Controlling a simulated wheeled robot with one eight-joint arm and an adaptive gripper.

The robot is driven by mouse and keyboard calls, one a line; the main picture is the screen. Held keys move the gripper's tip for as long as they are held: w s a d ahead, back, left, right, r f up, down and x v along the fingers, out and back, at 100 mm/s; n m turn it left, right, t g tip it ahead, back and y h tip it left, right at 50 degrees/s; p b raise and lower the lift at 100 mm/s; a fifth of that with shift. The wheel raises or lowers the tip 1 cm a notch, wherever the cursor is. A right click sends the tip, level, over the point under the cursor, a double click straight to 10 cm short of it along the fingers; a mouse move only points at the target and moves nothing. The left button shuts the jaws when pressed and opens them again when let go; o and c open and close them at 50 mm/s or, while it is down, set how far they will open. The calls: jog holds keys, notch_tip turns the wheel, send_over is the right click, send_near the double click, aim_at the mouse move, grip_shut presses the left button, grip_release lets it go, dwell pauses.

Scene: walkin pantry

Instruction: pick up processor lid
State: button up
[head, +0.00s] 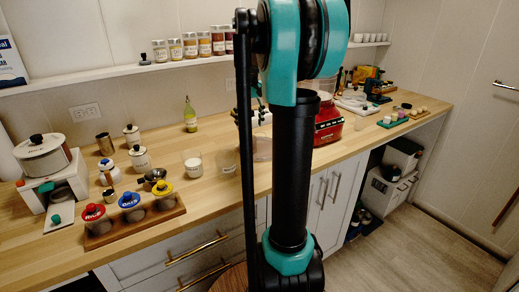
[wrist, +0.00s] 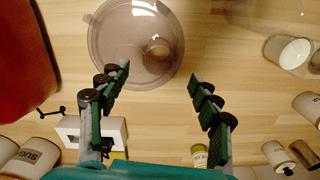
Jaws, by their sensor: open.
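The processor lid (wrist: 112,62) is a round, clear, greyish disc with a rim and a small round knob near its middle. It lies on the wooden counter at the top of the wrist view. In the head view the lid (head: 262,152) shows partly, left of my arm, which hides the rest. My gripper (wrist: 159,76) is open and empty, its two fingers spread, with the tips near the lid's lower edge in the picture. I cannot tell the height between them. In the head view my gripper is mostly hidden behind my arm.
The red food processor (head: 328,124) stands right of my arm; a big red shape (wrist: 22,60) fills the wrist view's upper left. Clear glasses (head: 227,160), a white-filled glass (head: 193,163), an oil bottle (head: 190,115) and a wooden rack of colour-lidded jars (head: 160,216) stand left.

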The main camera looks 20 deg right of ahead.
aim_at(250, 138)
jog(key=f, duration=0.5)
jog(key=w+f, duration=0.1)
jog(key=f, duration=0.1)
jog(key=shift+d+f, duration=0.15)
jog(key=shift+f, duration=0.25)
jog(key=shift+s+f, duration=0.1)
jog(key=shift+f, duration=0.45)
jog(key=shift+c, duration=0.6)
jog(key=c, duration=1.3)
jog(key=shift+r, duration=0.1)
